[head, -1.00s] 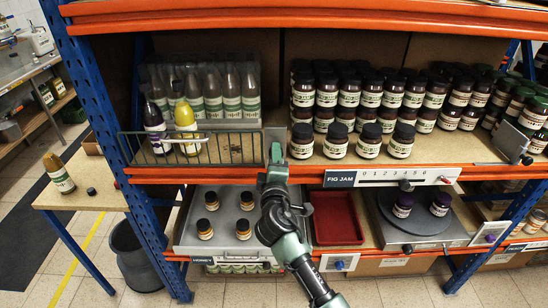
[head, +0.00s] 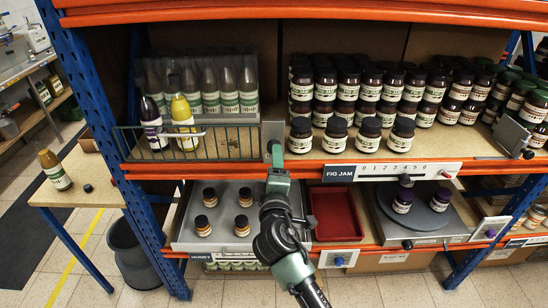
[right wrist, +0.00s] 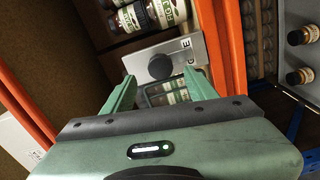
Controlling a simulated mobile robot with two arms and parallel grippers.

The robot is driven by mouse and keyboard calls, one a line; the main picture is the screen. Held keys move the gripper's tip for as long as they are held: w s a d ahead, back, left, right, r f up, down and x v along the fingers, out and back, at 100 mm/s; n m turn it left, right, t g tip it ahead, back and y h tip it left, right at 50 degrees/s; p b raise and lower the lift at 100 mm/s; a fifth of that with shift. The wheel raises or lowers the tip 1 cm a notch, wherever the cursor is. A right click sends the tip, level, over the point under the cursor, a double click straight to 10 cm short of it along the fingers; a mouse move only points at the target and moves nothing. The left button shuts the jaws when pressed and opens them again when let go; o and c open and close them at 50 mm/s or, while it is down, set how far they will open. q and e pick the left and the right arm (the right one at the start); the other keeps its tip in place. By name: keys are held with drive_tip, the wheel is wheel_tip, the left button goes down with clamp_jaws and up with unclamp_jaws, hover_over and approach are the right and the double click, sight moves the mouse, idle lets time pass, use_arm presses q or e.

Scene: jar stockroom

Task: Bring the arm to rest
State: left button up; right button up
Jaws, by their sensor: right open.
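My right gripper (head: 279,168) is in the middle of the head view, in front of the orange shelf edge. In the right wrist view its two fingers (right wrist: 160,88) are apart with nothing between them. A grey plate with a black knob (right wrist: 160,67) lies just beyond the fingertips there. In the head view this plate (head: 273,131) stands at the shelf edge, right of a wire rack (head: 215,142), just above my gripper. I cannot tell from the pictures whether they touch. My left gripper is not in view.
Dark-lidded jars (head: 335,136) stand along the upper shelf. A purple bottle (head: 152,122) and a yellow bottle (head: 182,122) stand in the wire rack. Below are a tray with small jars (head: 178,235), a red bin (head: 335,235) and a round platform with two jars (head: 462,213).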

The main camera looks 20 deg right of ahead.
drive_tip(key=shift+v, duration=1.05)
drive_tip(key=shift+f, duration=0.1)
wheel_tip(320, 180, down, 23)
drive_tip(key=s+a+g+y, duration=0.2)
drive_tip(key=g+y, duration=0.1)
drive_tip(key=g, duration=0.1)
drive_tip(key=s+d+f+m+g+y+b, duration=0.1)
drive_tip(key=s+f+m+g, duration=0.15)
drive_tip(key=s+f, duration=0.65)
drive_tip(key=s+f+m+g+y, duration=0.1)
drive_tip(key=s+f+g, duration=0.25)
drive_tip(key=f, duration=0.95)
drive_tip(key=s+d+f+m+g, duration=0.2)
drive_tip(key=s+f, duration=0.4)
drive_tip(key=s, duration=0.6)
drive_tip(key=s+d+f+m+g, duration=0.2)
drive_tip(key=s+f, duration=0.5)
drive_tip(key=s, duration=0.6)
drive_tip(key=s+d+f+m+g, duration=0.2)
drive_tip(key=s+f, duration=0.4)
drive_tip(key=s, duration=0.7)
drive_tip(key=shift+d+m, duration=0.55)
drive_tip(key=shift+d, duration=0.05)
